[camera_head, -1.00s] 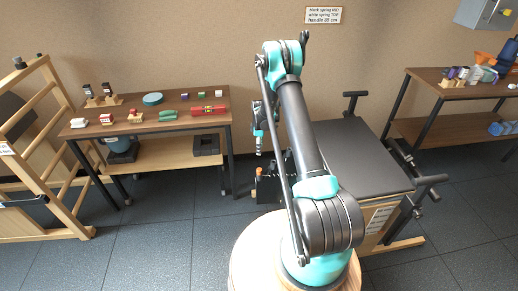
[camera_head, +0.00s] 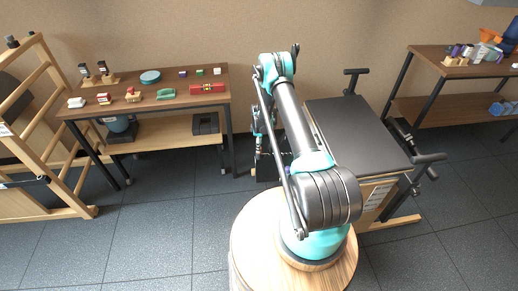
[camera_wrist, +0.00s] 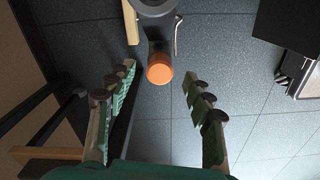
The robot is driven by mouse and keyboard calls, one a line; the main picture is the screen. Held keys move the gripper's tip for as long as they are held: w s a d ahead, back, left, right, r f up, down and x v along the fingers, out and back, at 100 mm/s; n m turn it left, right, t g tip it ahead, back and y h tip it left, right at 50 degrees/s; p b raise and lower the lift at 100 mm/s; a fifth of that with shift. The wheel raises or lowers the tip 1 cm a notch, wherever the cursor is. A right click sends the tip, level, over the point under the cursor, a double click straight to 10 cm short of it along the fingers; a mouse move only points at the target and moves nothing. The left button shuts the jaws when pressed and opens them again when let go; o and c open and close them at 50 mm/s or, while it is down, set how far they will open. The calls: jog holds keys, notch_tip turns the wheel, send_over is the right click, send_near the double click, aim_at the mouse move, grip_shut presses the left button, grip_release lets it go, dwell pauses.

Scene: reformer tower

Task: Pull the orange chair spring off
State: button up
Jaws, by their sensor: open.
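In the wrist view an orange round end (camera_wrist: 159,70), which looks like the orange chair spring, sits on a dark holder between and just beyond my fingertips. My gripper (camera_wrist: 160,78) is open and empty, with one toothed finger on each side of the orange end. I see a gap on both sides of it. The orange spring is hidden there behind my arm and gripper.
A table with small coloured items (camera_head: 148,98) stands at the left, beside a wooden ladder frame (camera_head: 50,150). Another loaded table (camera_head: 430,70) stands at the right. A metal rod (camera_wrist: 177,36) and a wooden bar (camera_wrist: 130,22) lie close to the orange end.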

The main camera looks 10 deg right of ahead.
jog(key=shift+f, duration=1.3)
grip_shut()
jog(key=shift+r, duration=0.65)
jog(key=c, duration=0.6)
grip_release()
grip_shut()
